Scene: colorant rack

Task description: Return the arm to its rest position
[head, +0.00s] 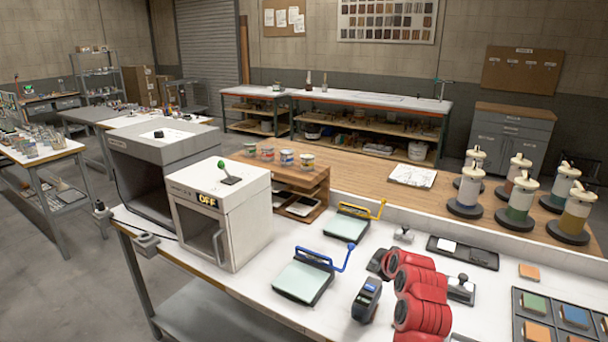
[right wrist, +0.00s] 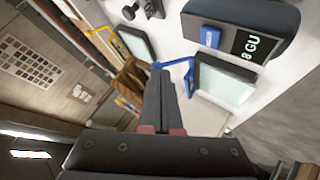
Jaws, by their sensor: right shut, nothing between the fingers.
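My right gripper (head: 380,262) is at the end of my red arm, over the white bench top at the lower right of the head view. In the right wrist view the gripper (right wrist: 163,90) has its dark fingers together, with nothing between them. The fingers point toward the blue-handled plate (head: 304,281), which also shows in the wrist view (right wrist: 225,86), and they look apart from it. A dark handheld meter (head: 367,301) stands close by the arm; in the wrist view the meter (right wrist: 262,18) reads "8 GU". My left gripper is not in view.
A white oven (head: 222,215) showing "OFF" stands at the left on the bench. A yellow-handled plate (head: 347,226) lies behind the blue-handled one. A dark tray of coloured tiles (head: 519,310) is at the right. Several colorant canisters (head: 520,198) stand on the wooden top behind.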

